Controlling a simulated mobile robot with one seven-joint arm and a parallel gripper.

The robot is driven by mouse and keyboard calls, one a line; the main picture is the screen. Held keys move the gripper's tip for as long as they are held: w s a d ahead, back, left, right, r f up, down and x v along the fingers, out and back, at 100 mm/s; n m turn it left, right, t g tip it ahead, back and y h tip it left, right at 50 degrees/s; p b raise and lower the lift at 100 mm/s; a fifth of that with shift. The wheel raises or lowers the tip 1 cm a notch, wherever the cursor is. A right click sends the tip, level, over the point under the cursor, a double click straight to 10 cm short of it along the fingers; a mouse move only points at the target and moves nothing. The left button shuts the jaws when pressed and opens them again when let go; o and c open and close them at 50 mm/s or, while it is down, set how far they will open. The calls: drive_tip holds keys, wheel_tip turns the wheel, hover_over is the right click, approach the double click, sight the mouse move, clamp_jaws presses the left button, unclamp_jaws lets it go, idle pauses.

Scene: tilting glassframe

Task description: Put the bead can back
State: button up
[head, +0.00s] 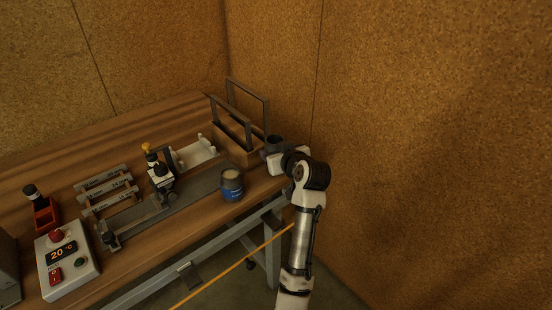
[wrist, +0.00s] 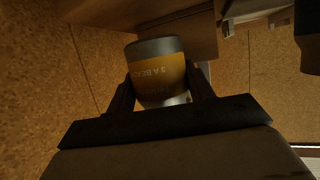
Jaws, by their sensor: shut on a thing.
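A can with a grey end and a yellow band bearing partly legible lettering (wrist: 160,72) sits between the two dark fingers of my gripper (wrist: 160,92) in the wrist view. My gripper is shut on it, one finger on each side. In the head view my gripper (head: 272,153) is at the bench's right end, close to the wooden holder. A dark grey cylinder (head: 275,142) shows at it, probably the held can; its label is hidden there. Whether its base touches the bench I cannot tell.
A blue and tan can (head: 232,186) stands near the bench's front edge, left of my gripper. A wooden holder with grey frames (head: 238,152) stands beside my gripper. A clamp rail (head: 150,210), slotted racks (head: 106,190) and a control box (head: 67,262) lie further left. The cork wall (head: 430,150) is close on the right.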

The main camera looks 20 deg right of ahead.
drive_tip(key=shift+f, duration=1.5)
drive_tip(key=shift+f, duration=0.1)
drive_tip(key=shift+f, duration=0.15)
drive_tip(key=o, duration=1.1)
drive_tip(key=shift+c, duration=0.2)
drive_tip(key=shift+r, duration=0.25)
drive_tip(key=a+b+v, duration=0.1)
drive_tip(key=b+v, duration=0.2)
drive_tip(key=v, duration=0.9)
drive_tip(key=shift+d, duration=0.45)
